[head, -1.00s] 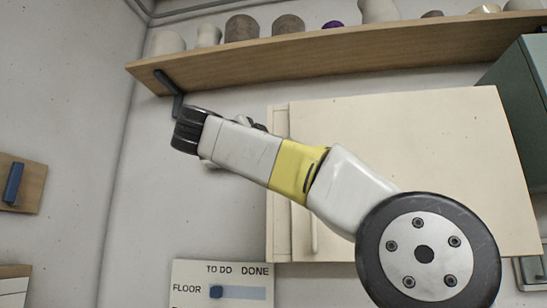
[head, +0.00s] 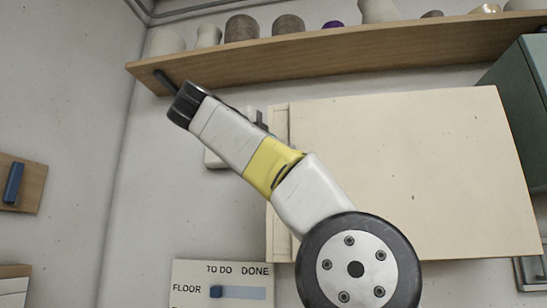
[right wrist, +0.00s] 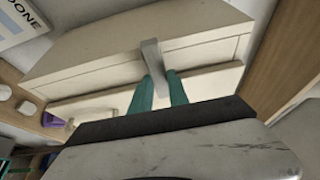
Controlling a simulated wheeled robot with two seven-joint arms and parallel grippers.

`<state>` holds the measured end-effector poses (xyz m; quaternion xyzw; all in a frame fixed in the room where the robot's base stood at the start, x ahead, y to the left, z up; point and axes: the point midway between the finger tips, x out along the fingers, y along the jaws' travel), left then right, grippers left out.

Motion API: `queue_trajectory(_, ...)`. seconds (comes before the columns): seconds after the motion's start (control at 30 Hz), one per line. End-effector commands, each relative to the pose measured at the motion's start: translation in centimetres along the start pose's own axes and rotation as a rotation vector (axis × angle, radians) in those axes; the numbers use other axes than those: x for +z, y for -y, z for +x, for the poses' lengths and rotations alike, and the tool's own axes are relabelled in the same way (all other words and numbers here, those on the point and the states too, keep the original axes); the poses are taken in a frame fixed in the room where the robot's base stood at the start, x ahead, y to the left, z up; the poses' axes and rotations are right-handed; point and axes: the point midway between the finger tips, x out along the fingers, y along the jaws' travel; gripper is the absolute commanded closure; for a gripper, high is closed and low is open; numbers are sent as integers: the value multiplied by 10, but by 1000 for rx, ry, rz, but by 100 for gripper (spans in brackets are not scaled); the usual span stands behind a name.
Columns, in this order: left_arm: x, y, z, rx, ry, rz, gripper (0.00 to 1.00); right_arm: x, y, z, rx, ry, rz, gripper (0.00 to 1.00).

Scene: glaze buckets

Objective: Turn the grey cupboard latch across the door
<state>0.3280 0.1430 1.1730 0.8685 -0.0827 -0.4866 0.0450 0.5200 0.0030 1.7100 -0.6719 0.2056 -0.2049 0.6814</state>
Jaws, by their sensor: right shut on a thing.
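The cream cupboard (head: 420,170) hangs on the wall below the shelf, its broad door face closed against a narrow strip (head: 281,160) at its left edge. In the right wrist view the grey latch (right wrist: 151,55) is a short flat bar on the cupboard (right wrist: 95,48). My right gripper (right wrist: 159,84) has its two teal fingers on either side of the latch's near end and is shut on it. My left gripper is not in view.
A wooden shelf (head: 330,47) with several pots runs above the cupboard. A green cabinet (head: 515,100) stands at the right. A TO DO/DONE board (head: 240,270) is below left, its blue FLOOR slider (head: 216,292) at the left. A wooden panel with a blue bar (head: 14,183) is at far left.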

Motion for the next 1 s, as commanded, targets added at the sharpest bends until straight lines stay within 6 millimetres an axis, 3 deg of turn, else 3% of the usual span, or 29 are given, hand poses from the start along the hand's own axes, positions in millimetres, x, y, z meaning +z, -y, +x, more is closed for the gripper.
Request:
queue_trajectory(0.27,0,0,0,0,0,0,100,0,-2,0,6,-1,2,100)
queue_trajectory(0.3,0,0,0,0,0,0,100,0,-2,0,6,-1,2,77)
queue_trajectory(0.4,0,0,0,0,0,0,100,0,-1,0,5,-1,1,58)
queue_trajectory(0.77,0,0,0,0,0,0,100,0,0,-3,2,1,1,57)
queue_trajectory(1.0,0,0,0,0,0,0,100,2,0,-39,2,5,1,57)
